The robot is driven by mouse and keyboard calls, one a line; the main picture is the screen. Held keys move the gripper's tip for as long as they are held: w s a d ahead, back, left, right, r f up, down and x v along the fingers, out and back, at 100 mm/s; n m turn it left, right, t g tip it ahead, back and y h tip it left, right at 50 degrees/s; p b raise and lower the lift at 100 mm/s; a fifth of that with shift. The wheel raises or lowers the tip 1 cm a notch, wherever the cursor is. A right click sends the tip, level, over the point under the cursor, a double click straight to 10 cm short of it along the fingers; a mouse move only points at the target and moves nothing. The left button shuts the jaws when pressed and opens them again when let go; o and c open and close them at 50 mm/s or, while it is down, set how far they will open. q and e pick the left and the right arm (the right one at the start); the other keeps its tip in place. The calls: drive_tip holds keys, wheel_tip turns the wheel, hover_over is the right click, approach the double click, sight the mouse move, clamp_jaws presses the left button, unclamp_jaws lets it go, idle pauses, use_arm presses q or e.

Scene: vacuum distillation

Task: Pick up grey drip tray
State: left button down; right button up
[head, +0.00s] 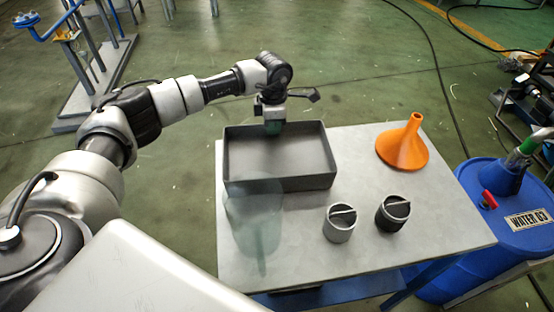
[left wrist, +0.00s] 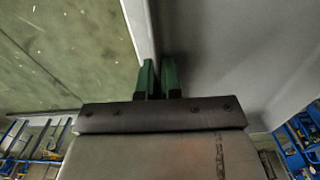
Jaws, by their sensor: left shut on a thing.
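The grey drip tray (head: 279,182) is a shallow, open rectangular box at the back left of the grey table. It looks empty and level. My left gripper (head: 273,127) reaches down over the tray's far wall from above. In the left wrist view its green fingers (left wrist: 158,76) are closed on the tray's thin wall (left wrist: 141,30), one finger on each side. The tray's inner face (left wrist: 220,60) fills the right of that view. I cannot tell whether the tray's base touches the table. My right gripper is not in view.
On the table (head: 440,225) stand an orange funnel (head: 403,148), a translucent greenish vessel (head: 254,222) close in front of the tray, and two small cups with bars, one grey (head: 340,226) and one dark (head: 392,215). A blue drum (head: 500,225) stands right of the table.

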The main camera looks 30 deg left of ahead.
use_arm(q)
drive_tip(key=shift+r, duration=0.1)
drive_tip(key=shift+r, duration=0.4)
drive_tip(key=w+d+r, duration=0.4)
drive_tip(key=w+r, duration=0.6)
drive_tip(key=w, duration=0.1)
drive_tip(key=shift+b, duration=0.45)
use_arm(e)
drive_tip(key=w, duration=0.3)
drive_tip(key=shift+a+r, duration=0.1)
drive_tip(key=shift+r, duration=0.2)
